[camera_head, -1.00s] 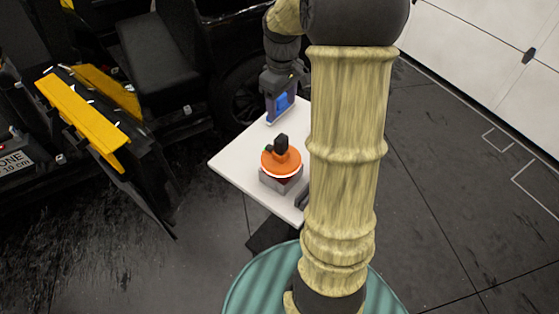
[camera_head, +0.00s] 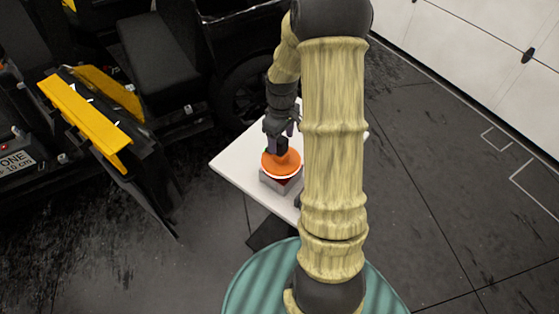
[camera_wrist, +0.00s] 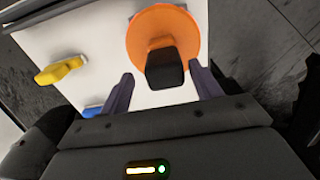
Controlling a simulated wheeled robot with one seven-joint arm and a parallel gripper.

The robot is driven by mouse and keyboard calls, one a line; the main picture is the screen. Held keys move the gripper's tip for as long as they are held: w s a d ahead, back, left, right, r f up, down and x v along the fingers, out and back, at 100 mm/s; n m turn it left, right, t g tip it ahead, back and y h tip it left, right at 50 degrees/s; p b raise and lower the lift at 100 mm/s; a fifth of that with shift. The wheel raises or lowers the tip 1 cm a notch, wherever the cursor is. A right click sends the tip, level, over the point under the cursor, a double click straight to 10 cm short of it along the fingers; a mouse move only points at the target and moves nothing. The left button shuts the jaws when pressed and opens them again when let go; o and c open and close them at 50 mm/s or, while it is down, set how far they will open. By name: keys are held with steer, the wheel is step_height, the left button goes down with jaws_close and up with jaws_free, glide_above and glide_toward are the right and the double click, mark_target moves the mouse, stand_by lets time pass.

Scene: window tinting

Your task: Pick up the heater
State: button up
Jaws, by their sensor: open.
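An orange round-topped device with a white rim (camera_head: 283,163), which I take for the heater, stands on a grey box on the white table. In the wrist view its orange disc (camera_wrist: 137,40) lies just ahead and its black handle (camera_wrist: 165,70) points toward me. My gripper (camera_wrist: 162,74) is open, with one finger to each side of the handle and gaps showing. In the head view my gripper (camera_head: 278,146) is at the handle from above and largely hides it. I cannot tell whether the fingers touch it.
The white table (camera_head: 232,163) is small. A yellow object (camera_wrist: 60,70) and a partly hidden blue object (camera_wrist: 92,111) lie left of the heater in the wrist view. A dark vehicle with a yellow-edged open door (camera_head: 85,120) stands at left. Floor at right is clear.

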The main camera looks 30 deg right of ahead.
mark_target(276, 157)
steer(key=shift+s+a+f+p, duration=0.1)
steer(key=shift+f+p, duration=0.25)
steer(key=shift+f, duration=0.15)
steer(key=f+p, duration=0.1)
steer(key=f, duration=0.3)
steer(key=shift+a+f, duration=0.1)
steer(key=shift+a, duration=0.1)
steer(key=shift+c, duration=0.4)
jaws_close()
